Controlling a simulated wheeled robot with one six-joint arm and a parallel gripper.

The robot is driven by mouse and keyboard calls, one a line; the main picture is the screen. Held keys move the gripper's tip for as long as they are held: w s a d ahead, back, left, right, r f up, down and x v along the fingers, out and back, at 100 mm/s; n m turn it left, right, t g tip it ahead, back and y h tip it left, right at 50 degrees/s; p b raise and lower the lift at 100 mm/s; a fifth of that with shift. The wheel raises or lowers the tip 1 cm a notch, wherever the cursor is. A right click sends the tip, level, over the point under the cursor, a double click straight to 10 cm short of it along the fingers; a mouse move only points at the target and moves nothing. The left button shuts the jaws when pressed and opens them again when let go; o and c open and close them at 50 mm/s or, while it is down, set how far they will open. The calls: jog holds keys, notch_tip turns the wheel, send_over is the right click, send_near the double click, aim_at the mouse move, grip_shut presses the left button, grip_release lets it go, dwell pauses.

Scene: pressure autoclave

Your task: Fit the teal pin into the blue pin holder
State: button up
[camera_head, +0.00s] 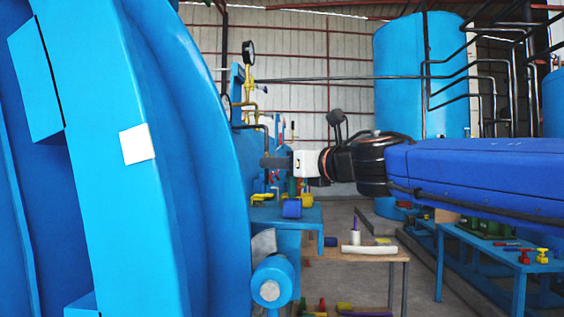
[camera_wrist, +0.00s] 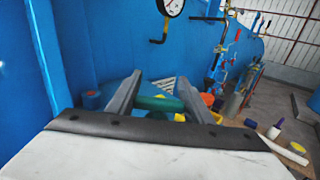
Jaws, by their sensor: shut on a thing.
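My gripper (camera_head: 266,162) reaches in from the right in the head view, level and above the blue bench beside the big blue vessel. In the wrist view its two grey fingers (camera_wrist: 159,78) are shut on a teal-green piece (camera_wrist: 158,103), which looks like the teal pin. The pin cannot be made out in the head view. A short blue cylinder (camera_head: 292,208), which looks like the blue pin holder, stands on the bench, below and a little right of the fingertips. A blue round piece (camera_wrist: 92,100) shows left of the fingers in the wrist view; I cannot tell whether it is the same one.
Yellow pieces (camera_head: 307,200) stand close to the blue cylinder. The big blue vessel (camera_head: 205,150) fills the left. Gauges and pipes (camera_head: 248,85) rise behind the bench. A wooden table (camera_head: 350,257) with loose parts stands lower right. An orange container (camera_wrist: 207,99) shows in the wrist view.

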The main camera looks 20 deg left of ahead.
jog(key=shift+f, duration=1.85)
jog(key=o, duration=1.2)
jog(key=v, duration=1.7)
jog(key=shift+s+d+f, duration=0.1)
jog(key=shift+s+d, duration=0.05)
jog(key=shift+s, duration=0.05)
